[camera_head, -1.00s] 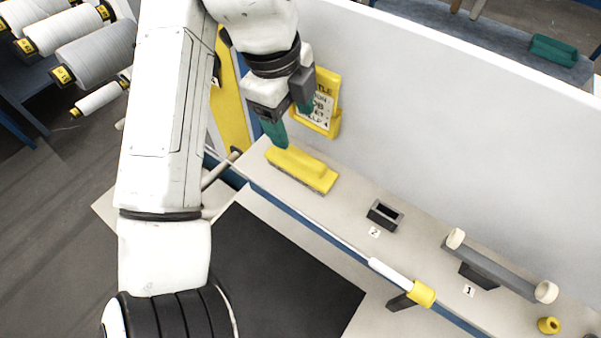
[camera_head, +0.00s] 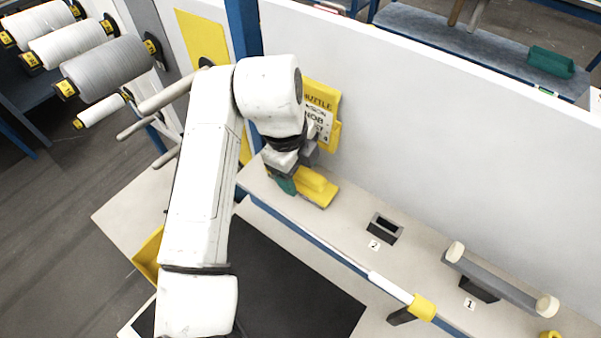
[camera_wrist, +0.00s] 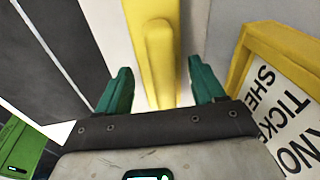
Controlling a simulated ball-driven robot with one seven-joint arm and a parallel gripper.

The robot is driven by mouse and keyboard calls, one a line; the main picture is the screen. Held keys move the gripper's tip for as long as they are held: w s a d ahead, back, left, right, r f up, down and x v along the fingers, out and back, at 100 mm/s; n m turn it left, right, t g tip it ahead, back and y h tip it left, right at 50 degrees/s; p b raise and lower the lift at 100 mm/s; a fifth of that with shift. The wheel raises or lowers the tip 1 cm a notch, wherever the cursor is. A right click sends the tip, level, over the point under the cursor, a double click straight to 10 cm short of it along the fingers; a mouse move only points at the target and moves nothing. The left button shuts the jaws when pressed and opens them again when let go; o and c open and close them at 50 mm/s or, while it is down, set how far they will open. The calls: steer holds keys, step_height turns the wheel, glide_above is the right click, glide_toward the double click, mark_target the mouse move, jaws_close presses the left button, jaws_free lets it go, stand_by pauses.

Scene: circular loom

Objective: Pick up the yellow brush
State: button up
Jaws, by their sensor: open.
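The yellow brush (camera_head: 317,187) lies on the pale shelf at the foot of the white panel, just right of my gripper in the head view. My gripper (camera_head: 287,178) is low over the shelf at the brush's left end and partly hidden by my wrist. In the wrist view the brush (camera_wrist: 158,50) runs away from between the two green fingers of my gripper (camera_wrist: 160,90). The fingers are apart, one on each side of the brush, with gaps visible. Whether they are level with it is hard to tell.
A yellow ticket holder (camera_head: 322,105) stands close behind my gripper and shows at the right of the wrist view (camera_wrist: 285,75). Along the pale shelf (camera_head: 345,217) sit a dark holder (camera_head: 384,228) marked 2 and a grey bar with white ends (camera_head: 500,277). Thread spools (camera_head: 105,68) are at upper left.

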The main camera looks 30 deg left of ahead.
steer(key=shift+w+d+f, duration=0.1)
steer(key=shift+f, duration=0.6)
steer(key=shift+c, duration=0.4)
steer(key=c, duration=0.9)
